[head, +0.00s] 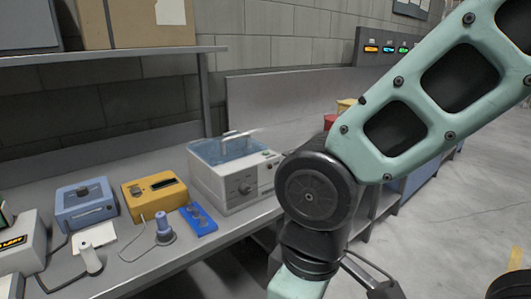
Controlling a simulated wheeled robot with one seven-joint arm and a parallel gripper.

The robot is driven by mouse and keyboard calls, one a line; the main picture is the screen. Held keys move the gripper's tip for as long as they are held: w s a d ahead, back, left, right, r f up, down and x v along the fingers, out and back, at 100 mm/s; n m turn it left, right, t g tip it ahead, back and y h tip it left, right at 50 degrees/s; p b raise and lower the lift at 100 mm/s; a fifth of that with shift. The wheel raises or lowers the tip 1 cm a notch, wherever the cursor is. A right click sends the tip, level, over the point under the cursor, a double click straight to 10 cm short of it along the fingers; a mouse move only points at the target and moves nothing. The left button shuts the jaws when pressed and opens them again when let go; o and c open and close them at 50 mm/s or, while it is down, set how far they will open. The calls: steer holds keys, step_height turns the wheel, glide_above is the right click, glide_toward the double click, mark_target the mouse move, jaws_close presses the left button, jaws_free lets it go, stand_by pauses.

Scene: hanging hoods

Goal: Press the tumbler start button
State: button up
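I cannot tell for sure which bench machine is the tumbler. A white machine (253,196) with a clear bluish tub on top stands at the bench's right end; its front has a round dark knob, and a small green spot (267,153) shows on its top right edge. No start button can be made out clearly. My arm crosses the right half, right of the white machine; my gripper's fingers do not show.
A blue holed tray (198,221), a purple-topped tool on a round base (164,230), a white handheld piece (90,260) and cables lie along the bench front. A shelf (100,56) with a cardboard box overhangs the back left. Open floor (455,225) lies right.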

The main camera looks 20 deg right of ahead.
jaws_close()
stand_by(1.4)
